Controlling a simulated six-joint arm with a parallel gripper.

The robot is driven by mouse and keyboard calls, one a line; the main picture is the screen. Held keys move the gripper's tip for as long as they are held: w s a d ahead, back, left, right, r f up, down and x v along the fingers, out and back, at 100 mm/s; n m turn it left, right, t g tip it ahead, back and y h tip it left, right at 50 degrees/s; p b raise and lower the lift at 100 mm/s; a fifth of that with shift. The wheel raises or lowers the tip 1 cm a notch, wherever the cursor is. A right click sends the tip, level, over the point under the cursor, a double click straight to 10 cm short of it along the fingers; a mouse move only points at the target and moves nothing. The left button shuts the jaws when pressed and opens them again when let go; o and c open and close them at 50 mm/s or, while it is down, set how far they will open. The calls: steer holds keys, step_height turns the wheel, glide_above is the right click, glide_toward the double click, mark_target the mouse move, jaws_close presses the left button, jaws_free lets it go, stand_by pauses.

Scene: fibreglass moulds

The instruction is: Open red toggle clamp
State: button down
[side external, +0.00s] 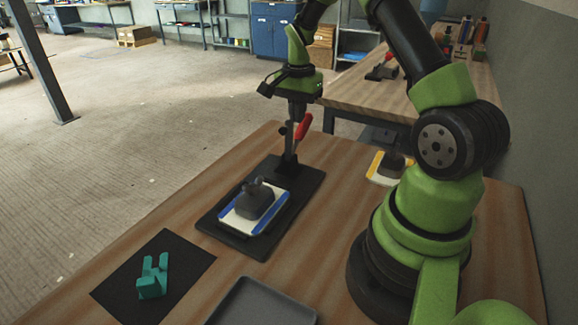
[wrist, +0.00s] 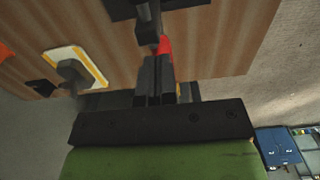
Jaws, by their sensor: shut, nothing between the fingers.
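The red toggle clamp (side external: 303,126) stands at the far end of a black base plate, its red handle raised and tilted up to the right in the side view. My gripper (side external: 298,109) is directly above the clamp, pointing down, with its fingers shut and empty. In the wrist view a part of the red handle (wrist: 165,45) shows just beyond my shut fingertips (wrist: 157,62). I cannot tell whether the fingers touch the handle. The clamp's lower arm is partly hidden.
A grey mould with a blue-edged white frame (side external: 227,219) sits on the black base plate (side external: 207,222). A yellow-edged frame with a grey mould (side external: 377,170) lies behind my arm. A teal part (side external: 153,278) is on a black mat (side external: 190,252). A grey tray (side external: 262,303) is at the front.

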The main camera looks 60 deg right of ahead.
step_height(320, 180, up, 8)
steer(key=a, duration=0.2)
stand_by(0.4)
steer(key=s+a+r+n+t, duration=0.45)
steer(key=a+r+n, duration=0.25)
steer(key=a+r, duration=0.45)
steer(key=s+a+n+t+y, duration=0.2)
steer(key=s+a+n, duration=0.5)
steer(key=s+a, duration=0.3)
steer(key=shift+s+f+t, duration=0.35)
steer(key=shift+s+f, duration=0.05)
steer(key=shift+s, duration=0.25)
